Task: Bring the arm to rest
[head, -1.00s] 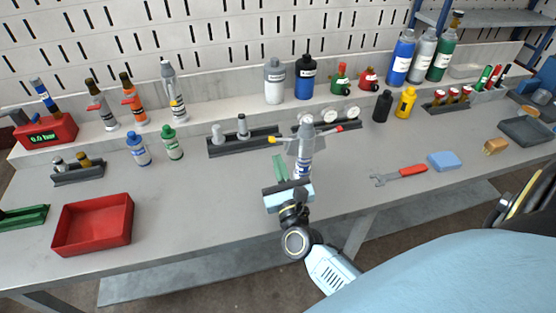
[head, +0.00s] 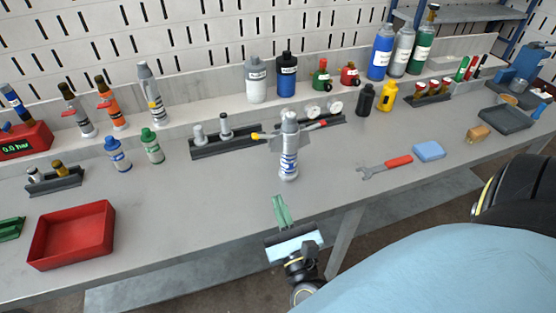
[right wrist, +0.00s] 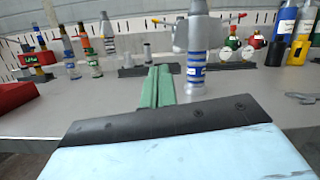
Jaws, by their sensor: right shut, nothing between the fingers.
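My right gripper (head: 280,212) is at the front edge of the workbench, with its green fingers together and nothing between them. In the right wrist view the shut green fingers (right wrist: 158,87) point toward the bench. A grey cylinder with blue-and-white bands (head: 289,150) stands upright on the bench beyond the fingertips, apart from them. It also shows in the right wrist view (right wrist: 196,62), just right of the fingers. My left gripper is not in view.
A red tray (head: 72,236) lies at the front left. A wrench with a red handle (head: 385,166) and a blue block (head: 429,151) lie to the right. Dark racks (head: 225,147) and several bottles stand behind. The bench between the tray and the cylinder is clear.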

